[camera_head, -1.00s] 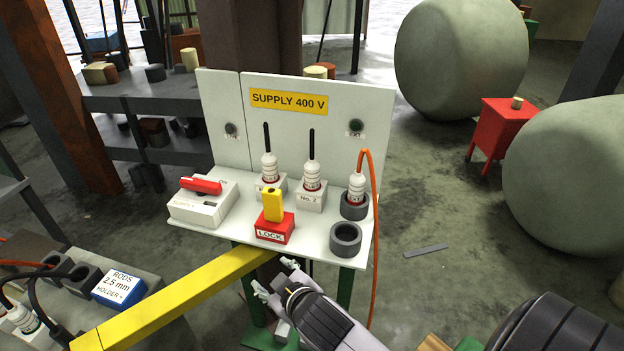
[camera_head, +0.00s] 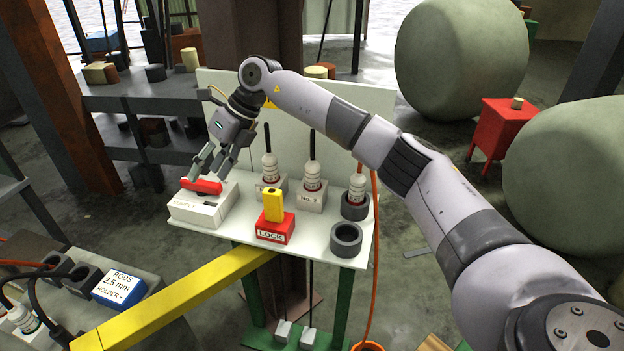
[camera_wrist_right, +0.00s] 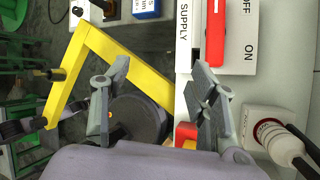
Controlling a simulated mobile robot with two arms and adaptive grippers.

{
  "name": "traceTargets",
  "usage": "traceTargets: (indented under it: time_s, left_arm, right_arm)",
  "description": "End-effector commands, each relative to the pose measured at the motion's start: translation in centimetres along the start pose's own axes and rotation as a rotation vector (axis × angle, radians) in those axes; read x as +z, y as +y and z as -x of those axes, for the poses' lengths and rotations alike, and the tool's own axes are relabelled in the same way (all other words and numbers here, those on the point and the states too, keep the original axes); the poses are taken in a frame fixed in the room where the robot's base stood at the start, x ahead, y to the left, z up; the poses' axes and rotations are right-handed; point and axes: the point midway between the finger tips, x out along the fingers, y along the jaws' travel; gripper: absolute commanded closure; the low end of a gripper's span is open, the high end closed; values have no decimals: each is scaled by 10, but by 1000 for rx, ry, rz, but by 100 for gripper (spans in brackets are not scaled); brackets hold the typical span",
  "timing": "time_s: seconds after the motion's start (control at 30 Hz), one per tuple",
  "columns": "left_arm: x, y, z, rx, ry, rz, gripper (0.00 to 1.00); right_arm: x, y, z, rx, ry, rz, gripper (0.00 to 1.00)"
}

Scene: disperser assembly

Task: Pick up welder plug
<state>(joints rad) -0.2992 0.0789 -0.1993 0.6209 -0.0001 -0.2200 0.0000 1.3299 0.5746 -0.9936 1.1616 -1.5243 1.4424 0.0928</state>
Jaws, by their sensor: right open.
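Three white plugs stand upright on the white supply shelf: one at the left (camera_head: 270,168), the No. 2 plug (camera_head: 312,177), and one at the right (camera_head: 356,187) in a dark round socket with an orange cable (camera_head: 372,250). No label shows which is the welder plug. A white plug also shows in the right wrist view (camera_wrist_right: 283,143). My right gripper (camera_head: 208,172) is open and empty, pointing down at the red switch handle (camera_head: 201,186) on the white box; contact is unclear. In the wrist view its fingers (camera_wrist_right: 162,68) are spread left of the handle (camera_wrist_right: 215,35). My left gripper is out of view.
A yellow-and-red LOCK block (camera_head: 274,228) stands at the shelf's front, beside an empty dark ring (camera_head: 346,237). A yellow beam (camera_head: 185,298) runs below the shelf. A backboard (camera_head: 222,88) rises behind. My right arm crosses above the shelf.

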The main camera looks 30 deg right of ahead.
Motion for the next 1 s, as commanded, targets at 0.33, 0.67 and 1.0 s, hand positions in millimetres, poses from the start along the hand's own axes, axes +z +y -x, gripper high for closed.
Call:
traceTargets:
  time_s: [0.33,0.67,1.0]
  left_arm:
    - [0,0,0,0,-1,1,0]
    - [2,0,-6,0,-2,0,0]
    - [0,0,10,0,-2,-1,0]
  right_arm:
    - [-58,-106,191,-493,310,-264,46]
    - [-86,-132,159,-512,337,-290,46]
    - [-107,-157,111,-512,334,-288,46]
